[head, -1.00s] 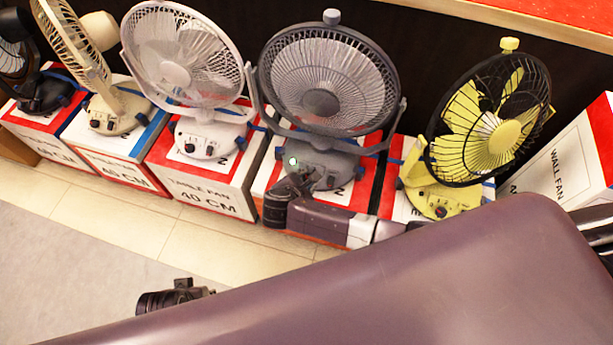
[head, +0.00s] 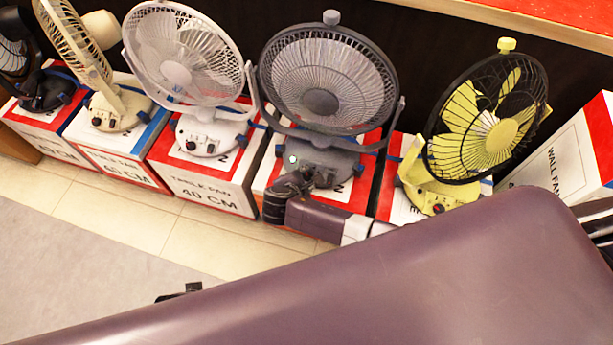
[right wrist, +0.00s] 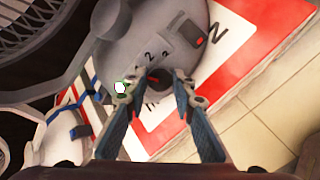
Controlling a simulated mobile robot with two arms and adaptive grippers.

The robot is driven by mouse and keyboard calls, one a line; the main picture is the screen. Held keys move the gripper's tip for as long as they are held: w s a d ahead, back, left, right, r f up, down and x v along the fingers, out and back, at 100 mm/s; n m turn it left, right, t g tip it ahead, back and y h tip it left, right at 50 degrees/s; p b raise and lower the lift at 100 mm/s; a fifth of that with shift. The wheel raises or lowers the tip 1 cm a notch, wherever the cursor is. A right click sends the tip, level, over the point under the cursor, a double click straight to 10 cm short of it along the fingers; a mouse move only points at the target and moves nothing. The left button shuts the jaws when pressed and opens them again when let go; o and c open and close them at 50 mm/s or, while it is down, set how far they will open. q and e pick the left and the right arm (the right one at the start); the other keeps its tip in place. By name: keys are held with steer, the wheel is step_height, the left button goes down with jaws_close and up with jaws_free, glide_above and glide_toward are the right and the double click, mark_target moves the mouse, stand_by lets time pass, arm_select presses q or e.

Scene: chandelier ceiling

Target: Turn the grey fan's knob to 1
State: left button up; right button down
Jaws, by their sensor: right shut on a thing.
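The grey fan (head: 320,158) stands on a box in the middle of the row, its round guard tilted up. My right gripper (head: 305,178) is at the front of its base and hides the knob in the head view. In the right wrist view the grey base (right wrist: 150,30) shows a dark knob (right wrist: 159,77) with printed numbers beside it; a "2" is readable. The fingertips of my right gripper (right wrist: 156,84) are on either side of the knob, shut on it. A small black part, probably of my left gripper (head: 182,292), peeks out above my purple arm link; its fingers are hidden.
A white fan (head: 195,75) is left of the grey one and a yellow-and-black fan (head: 485,120) is right. A beige fan (head: 75,55) and a black fan (head: 42,90) stand farther left. The tiled floor (head: 120,215) in front is clear.

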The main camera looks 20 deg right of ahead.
steer(key=c, duration=1.6)
jaws_free()
steer(key=shift+s, duration=0.1)
steer(key=v, duration=1.2)
